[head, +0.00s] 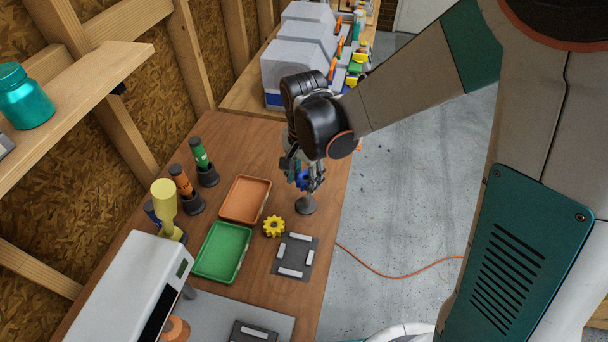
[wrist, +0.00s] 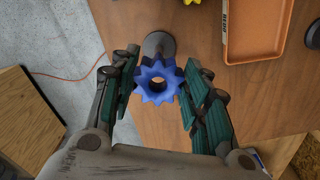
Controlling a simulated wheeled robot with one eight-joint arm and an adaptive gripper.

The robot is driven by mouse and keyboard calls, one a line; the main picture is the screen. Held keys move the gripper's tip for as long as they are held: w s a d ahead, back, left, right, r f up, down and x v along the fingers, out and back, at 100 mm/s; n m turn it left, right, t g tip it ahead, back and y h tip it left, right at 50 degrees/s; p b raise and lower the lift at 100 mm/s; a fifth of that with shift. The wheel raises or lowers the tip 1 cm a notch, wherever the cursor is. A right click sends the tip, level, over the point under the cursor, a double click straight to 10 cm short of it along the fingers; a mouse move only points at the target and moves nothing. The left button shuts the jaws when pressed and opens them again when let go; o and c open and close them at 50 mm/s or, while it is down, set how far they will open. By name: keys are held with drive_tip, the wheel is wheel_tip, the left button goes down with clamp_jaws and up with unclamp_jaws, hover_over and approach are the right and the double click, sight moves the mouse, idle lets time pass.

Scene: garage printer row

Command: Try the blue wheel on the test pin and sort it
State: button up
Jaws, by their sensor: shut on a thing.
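The blue wheel (wrist: 158,82), toothed with a round centre hole, is between the two fingers of my gripper (wrist: 160,76), which is shut on it. In the head view the blue wheel (head: 302,180) is partly hidden by my gripper (head: 304,178). The test pin (head: 306,205) has a round grey base on the bench, just below the wheel. In the wrist view its base (wrist: 159,44) shows past the wheel's edge. I cannot tell whether the pin's tip is in the hole. The orange tray (head: 245,200) and green tray (head: 222,252) look empty.
A yellow toothed wheel (head: 273,226) lies beside a dark plate (head: 295,256) with white strips. Spools or bottles in dark holders (head: 188,195) stand along the wall side. A white machine (head: 130,285) fills the front left. Printers (head: 297,55) stand behind. Open floor lies right.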

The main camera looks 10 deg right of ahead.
drive_tip(key=shift+f, duration=0.15)
drive_tip(key=shift+f+b, duration=2)
drive_tip(key=shift+f, duration=0.1)
drive_tip(key=shift+f+b, duration=2.05)
drive_tip(key=shift+f, duration=0.35)
drive_tip(key=shift+r, duration=0.25)
wheel_tip(320, 180, up, 6)
drive_tip(key=p, duration=0.4)
drive_tip(key=shift+r+p, duration=0.2)
drive_tip(key=shift+p, duration=0.15)
idle(0.7)
idle(0.5)
